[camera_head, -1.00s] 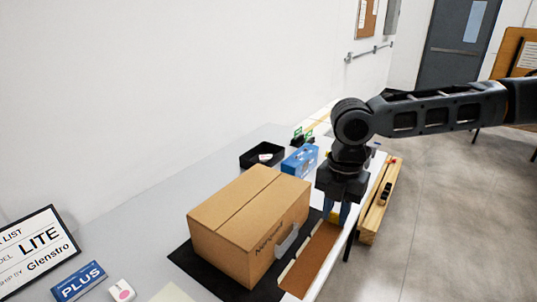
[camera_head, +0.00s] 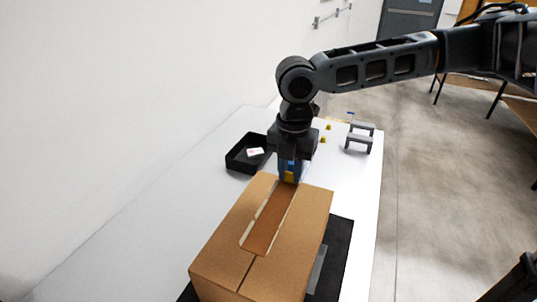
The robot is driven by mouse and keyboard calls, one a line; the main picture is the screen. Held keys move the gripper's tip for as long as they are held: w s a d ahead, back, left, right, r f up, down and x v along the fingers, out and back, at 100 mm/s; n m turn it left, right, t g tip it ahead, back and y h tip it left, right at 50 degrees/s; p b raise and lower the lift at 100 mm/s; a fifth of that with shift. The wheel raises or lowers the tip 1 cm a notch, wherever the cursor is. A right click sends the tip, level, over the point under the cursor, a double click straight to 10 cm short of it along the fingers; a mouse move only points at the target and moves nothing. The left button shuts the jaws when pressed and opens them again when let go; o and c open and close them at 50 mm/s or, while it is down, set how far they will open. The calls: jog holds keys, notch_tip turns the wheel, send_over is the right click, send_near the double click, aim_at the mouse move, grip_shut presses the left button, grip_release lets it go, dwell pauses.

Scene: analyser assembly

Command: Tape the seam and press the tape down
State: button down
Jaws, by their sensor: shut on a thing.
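A closed brown cardboard box (camera_head: 215,245) stands on a black mat (camera_head: 338,250). Its top seam shows at the near end. A long darker brown tape strip (camera_head: 269,222) with pale edges lies along the seam line over the box top. I cannot tell whether it touches the cardboard along its whole length. My gripper (camera_head: 289,175) points down at the far end of the box, shut on the strip's far end. A yellow patch shows between its blue fingers. The strip's far tip is hidden by the fingers.
A black tray (camera_head: 234,160) with a small pale item stands behind the box to the left. Grey stands (camera_head: 358,141) and small yellow pieces (camera_head: 325,131) are at the back right. The white table (camera_head: 145,220) is clear left of the box. The table's right edge borders open floor.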

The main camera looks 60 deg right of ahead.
aim_at(288, 185)
jog(key=shift+w+d+f, duration=0.15)
jog(key=shift+w, duration=0.2)
notch_tip(288, 185, down, 3)
jog(key=b, duration=0.2)
jog(key=shift+r+b, duration=0.2)
jog(key=shift+b, duration=0.2)
jog(key=shift+f+b, duration=0.3)
jog(key=shift+f, duration=0.5)
jog(key=shift+f, duration=0.2)
dwell(0.4)
jog(key=c, duration=0.8)
grip_release()
jog(key=shift+r+p, duration=2.05)
jog(key=shift+r, duration=1.45)
